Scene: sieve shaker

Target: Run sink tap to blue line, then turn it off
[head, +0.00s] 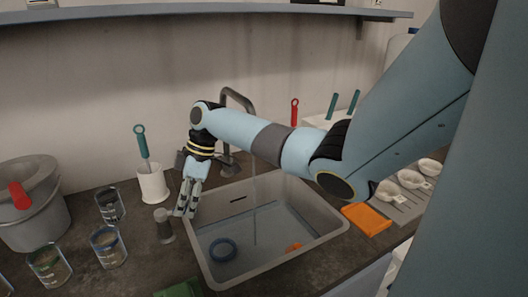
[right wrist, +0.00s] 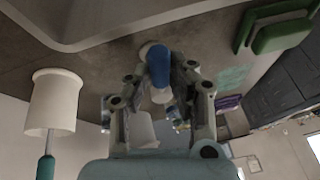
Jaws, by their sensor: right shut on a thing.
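The grey tap (head: 238,98) rises behind the sink (head: 335,222), and a thin stream of water (head: 255,212) falls from it. Bluish water (head: 262,228) covers the sink floor; I cannot make out a blue line on the wall. My right gripper (head: 184,212) reaches down at the sink's left rim. In the right wrist view, its fingers (right wrist: 160,88) are shut on a blue-capped, pale knob (right wrist: 158,62), perhaps the tap's control. The head view hides that knob behind the fingers. My left gripper is not in view.
A blue ring (head: 222,250) and an orange item (head: 294,247) lie in the sink. A grey cylinder (head: 164,225), a white brush holder (head: 152,184) and several beakers (head: 108,246) crowd the counter to the left. An orange cloth (head: 366,219) lies to the right.

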